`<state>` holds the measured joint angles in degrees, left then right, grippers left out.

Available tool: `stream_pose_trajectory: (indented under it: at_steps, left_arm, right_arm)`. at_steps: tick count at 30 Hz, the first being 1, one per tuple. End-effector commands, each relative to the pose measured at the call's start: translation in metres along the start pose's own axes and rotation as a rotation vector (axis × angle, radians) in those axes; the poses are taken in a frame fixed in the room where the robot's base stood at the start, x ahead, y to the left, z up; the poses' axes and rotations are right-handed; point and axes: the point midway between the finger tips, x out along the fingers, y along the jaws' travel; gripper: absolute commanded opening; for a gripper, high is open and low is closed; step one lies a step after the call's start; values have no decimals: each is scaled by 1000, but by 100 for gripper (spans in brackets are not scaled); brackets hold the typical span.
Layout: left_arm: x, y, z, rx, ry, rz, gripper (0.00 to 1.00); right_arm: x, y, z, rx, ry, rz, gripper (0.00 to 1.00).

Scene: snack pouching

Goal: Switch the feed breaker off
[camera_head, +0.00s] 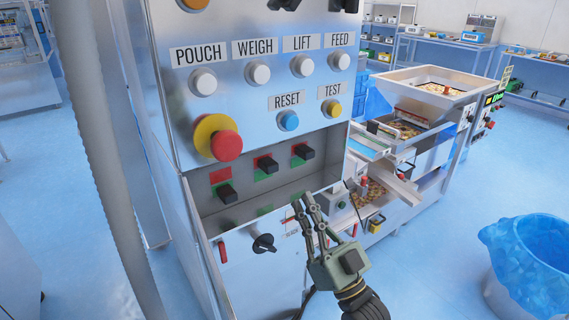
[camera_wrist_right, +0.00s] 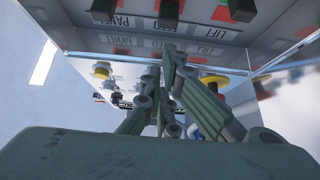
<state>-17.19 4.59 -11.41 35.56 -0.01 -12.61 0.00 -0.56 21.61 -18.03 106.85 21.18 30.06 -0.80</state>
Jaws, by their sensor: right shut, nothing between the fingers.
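The breaker recess (camera_head: 205,205) holds three black switch levers with red and green marks. The leftmost lever (camera_head: 227,193) sits lower, with red showing above it. The middle lever (camera_head: 268,164) and right lever (camera_head: 303,151) sit higher, with green below them. Their labels are unreadable in the head view. In the right wrist view, upside-down labels read PANEL, FEED and LIFT; the feed breaker's black lever (camera_wrist_right: 168,12) is the middle one there. My right gripper (camera_head: 304,204) is shut and empty, in front of and below the right lever, apart from it. My left gripper is out of view.
Above the recess are labelled white buttons (camera_head: 258,73), a blue RESET button (camera_head: 289,121), a yellow TEST button (camera_head: 332,108) and a red emergency stop (camera_head: 226,146). A black rotary knob (camera_head: 263,243) is below. A blue-lined bin (camera_head: 525,260) stands right, with open floor between.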

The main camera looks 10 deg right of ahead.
Motion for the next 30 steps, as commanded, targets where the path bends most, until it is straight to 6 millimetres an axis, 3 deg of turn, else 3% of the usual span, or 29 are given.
stream_pose_trajectory:
  at_steps: [5, 15, 21, 30]
  left_arm:
    - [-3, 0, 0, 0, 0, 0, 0]
    - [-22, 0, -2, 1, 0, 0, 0]
    - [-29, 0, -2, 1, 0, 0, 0]
    - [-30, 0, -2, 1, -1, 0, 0]
  right_arm:
    - [7, 0, -1, 0, 1, 1, 0]
    - [66, 0, -2, 0, 2, 1, 0]
    - [92, 0, 0, 0, -1, 1, 0]
    - [100, 0, 2, 0, -3, 1, 0]
